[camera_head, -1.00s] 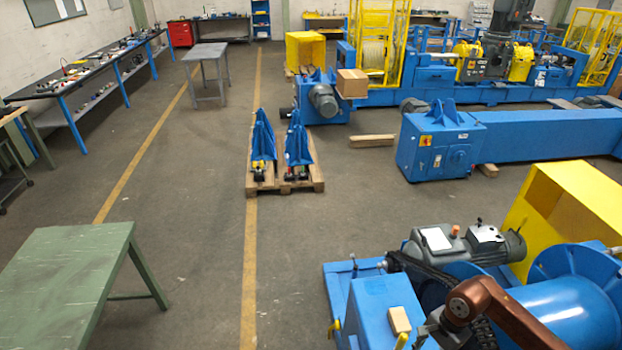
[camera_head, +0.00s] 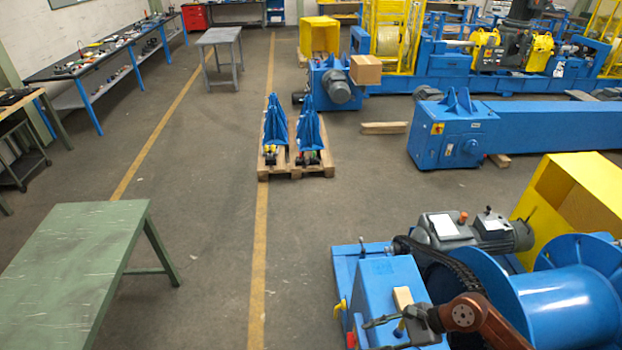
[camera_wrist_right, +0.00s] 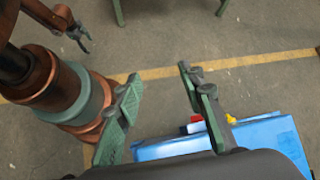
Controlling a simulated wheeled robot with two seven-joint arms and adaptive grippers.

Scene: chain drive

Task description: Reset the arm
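My right arm comes in at the lower right of the head view. My right gripper (camera_head: 372,335) is low beside a blue machine housing (camera_head: 385,280). In the right wrist view its two fingers (camera_wrist_right: 158,82) are spread, with only floor between the tips. The blue housing (camera_wrist_right: 275,140) shows below them there. A dark chain (camera_head: 450,262) runs beside the housing, near a grey motor (camera_head: 475,230) and a blue drum (camera_head: 560,295). My left gripper (camera_wrist_right: 78,32) appears small at the upper left of the wrist view, too small to tell its state. It is outside the head view.
A green table (camera_head: 75,260) stands at the front left, with clear floor between it and the machine. A pallet (camera_head: 295,170) with blue brackets stands ahead. A yellow guard (camera_head: 575,195) rises at the right. A small pale block (camera_head: 403,298) sits on the housing.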

